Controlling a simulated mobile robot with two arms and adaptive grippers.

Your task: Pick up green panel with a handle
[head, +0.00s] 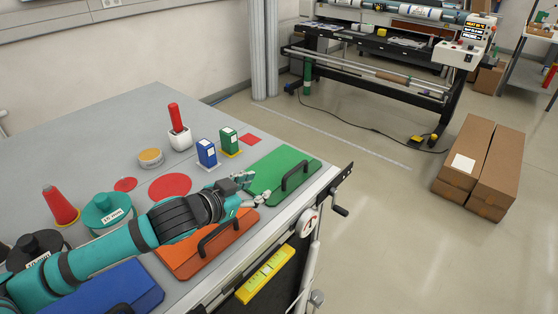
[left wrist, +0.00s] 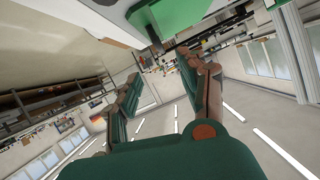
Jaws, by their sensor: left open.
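The green panel (head: 268,172) lies flat at the table's right edge in the head view, with a black bar handle (head: 295,174) on top. My left gripper (head: 256,190) is open and empty just left of the panel's near corner, low over the table. The handle is a short way beyond its fingertips to the right. In the left wrist view my left gripper (left wrist: 162,70) shows its two fingers spread with nothing between them. A part of the green panel (left wrist: 185,14) shows at that view's top edge. My right gripper is in neither view.
An orange panel (head: 184,262) with a black handle lies under and beside my left forearm. A blue panel (head: 105,290) lies nearer. Blue (head: 206,153) and green (head: 229,142) blocks stand behind the gripper. A crank handle (head: 340,210) sticks out at the table's right edge.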

